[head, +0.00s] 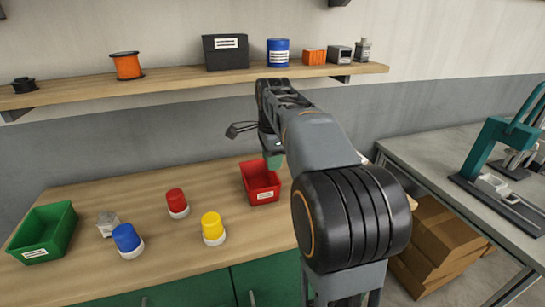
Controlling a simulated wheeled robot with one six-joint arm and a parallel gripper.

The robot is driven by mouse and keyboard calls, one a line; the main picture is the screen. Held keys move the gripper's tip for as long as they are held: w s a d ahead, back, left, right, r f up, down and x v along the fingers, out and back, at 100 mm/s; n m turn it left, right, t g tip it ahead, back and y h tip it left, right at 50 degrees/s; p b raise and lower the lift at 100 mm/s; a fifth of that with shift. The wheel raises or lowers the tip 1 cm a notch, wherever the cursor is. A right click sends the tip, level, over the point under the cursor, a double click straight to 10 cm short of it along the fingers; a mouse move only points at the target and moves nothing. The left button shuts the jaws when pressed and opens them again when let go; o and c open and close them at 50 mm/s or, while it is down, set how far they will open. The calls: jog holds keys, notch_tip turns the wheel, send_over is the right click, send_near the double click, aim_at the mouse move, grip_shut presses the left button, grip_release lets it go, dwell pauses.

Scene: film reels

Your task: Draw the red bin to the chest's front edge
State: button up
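The red bin (262,197), with a white label on its front, sits upright on the wooden top of the green chest (90,190), toward the right and back from the front edge. My gripper (272,160) points down at the bin's back part. A greenish tip shows just above or inside the bin. I cannot tell whether it touches the bin, or whether the fingers are open or shut.
A green bin (42,236), a small grey object (107,224) and blue (127,240), red (176,203) and yellow (213,228) capped pieces stand left of the red bin. A loaded shelf (180,79) hangs above. The top in front of the red bin looks clear.

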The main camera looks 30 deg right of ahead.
aim_at(271, 196)
jog(key=f, duration=0.4)
jog(key=f+b, duration=0.1)
jog(key=f, duration=0.3)
jog(key=f+b, duration=0.1)
jog(key=f, duration=0.4)
jog(key=shift+w+f, duration=0.1)
jog(key=shift+w, duration=0.25)
jog(key=shift+c, duration=0.4)
grip_shut()
